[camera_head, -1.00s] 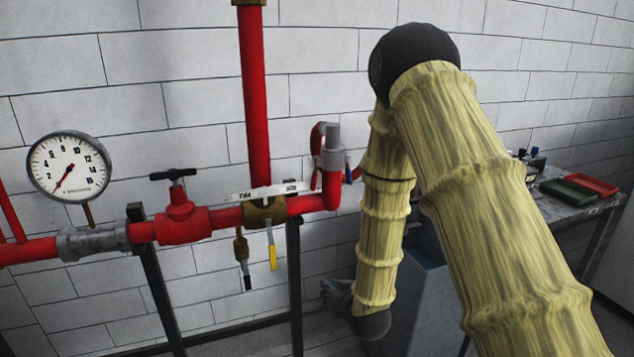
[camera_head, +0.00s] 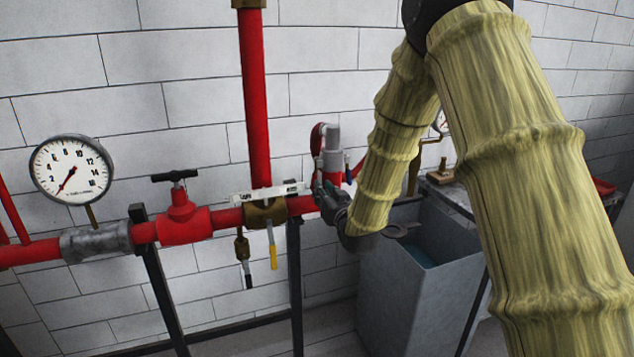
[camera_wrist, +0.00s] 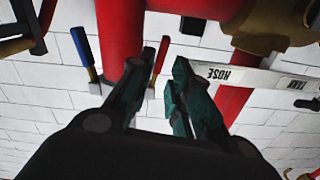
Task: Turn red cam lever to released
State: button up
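A red lever (camera_wrist: 158,62) with a dark end shows between my fingertips in the wrist view, beyond them; I cannot tell whether they touch it. A blue lever (camera_wrist: 82,50) hangs to its left, and it also shows in the head view (camera_head: 347,166) beside the grey coupling (camera_head: 332,150) at the pipe's right end. My gripper (camera_wrist: 160,78) is open, its two dark green fingers apart and holding nothing. In the head view my gripper (camera_head: 328,197) is just below that coupling, in front of the red pipe end; the red lever is not clearly visible there.
Left of my gripper are a brass valve (camera_head: 265,212) with a white label strip (camera_head: 268,193), a red valve (camera_head: 183,220) with a black T-handle, and a pressure gauge (camera_head: 71,170). A grey sink (camera_head: 400,290) stands below right. The white brick wall is close behind.

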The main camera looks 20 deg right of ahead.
aim_at(315, 177)
jog(key=shift+w+a+p, duration=0.1)
jog(key=shift+w+p, duration=0.45)
jog(key=shift+w, duration=2.2)
grip_shut()
